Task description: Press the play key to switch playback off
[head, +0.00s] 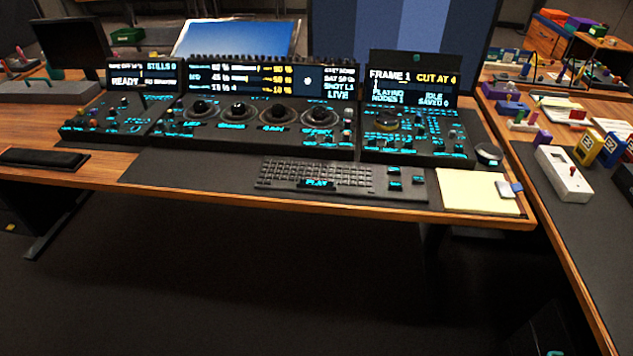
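The play key (316,183) is a dark key with glowing cyan lettering at the front edge of the black keyboard (290,173). The keyboard lies on the dark mat in front of the trackball panel (255,122). The right screen (412,88) reads "FRAME 1", "CUT AT 4" and what looks like "PLAYING". Neither of my grippers shows in the head view, and nothing covers the play key.
A cream notepad (477,192) lies right of the keyboard, near the desk corner. A black wrist rest (43,158) lies at the left. The right side desk holds a white box (563,174) and several small items. Floor space in front is clear.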

